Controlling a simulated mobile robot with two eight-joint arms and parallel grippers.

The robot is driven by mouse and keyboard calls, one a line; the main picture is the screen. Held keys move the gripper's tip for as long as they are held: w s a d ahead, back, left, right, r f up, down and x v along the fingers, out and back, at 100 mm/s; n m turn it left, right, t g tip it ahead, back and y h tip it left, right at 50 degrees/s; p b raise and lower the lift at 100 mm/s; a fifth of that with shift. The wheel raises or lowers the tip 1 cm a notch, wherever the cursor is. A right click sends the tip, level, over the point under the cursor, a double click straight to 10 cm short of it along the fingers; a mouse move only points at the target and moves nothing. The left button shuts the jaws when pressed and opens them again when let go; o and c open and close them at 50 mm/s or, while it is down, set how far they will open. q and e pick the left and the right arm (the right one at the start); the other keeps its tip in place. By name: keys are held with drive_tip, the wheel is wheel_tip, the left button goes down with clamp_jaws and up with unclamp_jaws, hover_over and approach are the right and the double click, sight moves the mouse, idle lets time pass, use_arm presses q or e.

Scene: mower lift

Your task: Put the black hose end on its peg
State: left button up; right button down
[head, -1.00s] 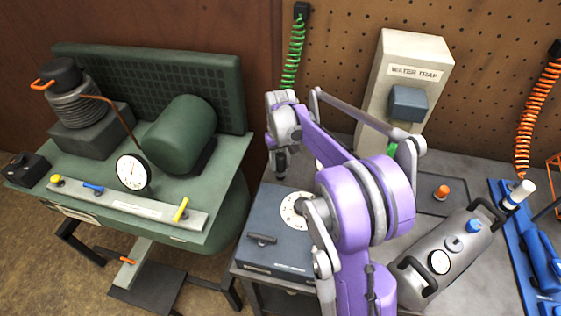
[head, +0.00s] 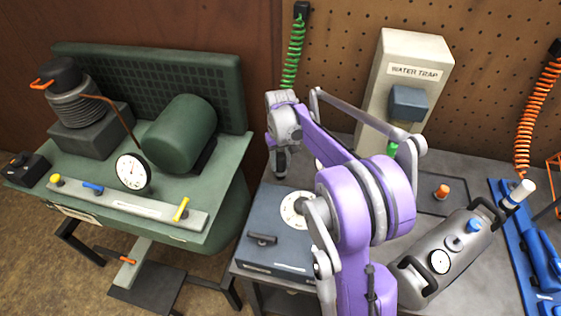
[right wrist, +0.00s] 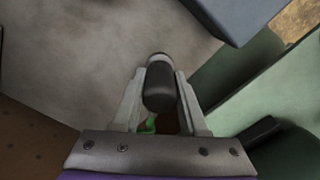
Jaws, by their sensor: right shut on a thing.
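My right gripper (head: 280,163) hangs over the back of the grey-blue box, in front of the pegboard. In the right wrist view, my right gripper (right wrist: 160,100) is shut on the black hose end (right wrist: 160,86), a dark cylinder with a pale far tip. A bit of green shows behind it between the fingers. The green coiled hose (head: 292,65) hangs from a black holder (head: 302,10) at the top of the pegboard; its lower part is hidden by my arm. I cannot make out the peg. My left gripper is not in view.
The grey-blue box (head: 262,226) with a dial is below the gripper. A water trap (head: 402,92) stands behind my arm. A green compressor bench (head: 215,185) is at left. A grey tank (head: 450,255) and orange coiled hose (head: 530,110) are at right.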

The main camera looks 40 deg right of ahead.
sight(281, 155)
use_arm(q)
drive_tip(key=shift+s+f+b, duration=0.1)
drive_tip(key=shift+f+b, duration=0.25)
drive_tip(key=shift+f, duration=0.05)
use_arm(e)
drive_tip(key=shift+f, duration=0.6)
drive_tip(key=c, duration=0.7)
unclamp_jaws()
drive_tip(key=shift+r, duration=0.1)
drive_tip(key=shift+r+p, duration=1.65)
drive_tip(key=shift+r, duration=1.2)
drive_tip(key=shift+r+p, duration=1.25)
drive_tip(key=shift+r, duration=1.4)
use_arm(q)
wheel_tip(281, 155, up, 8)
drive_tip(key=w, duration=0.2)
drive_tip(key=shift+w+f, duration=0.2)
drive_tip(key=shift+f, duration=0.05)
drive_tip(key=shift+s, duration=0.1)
use_arm(e)
drive_tip(key=shift+f, duration=0.15)
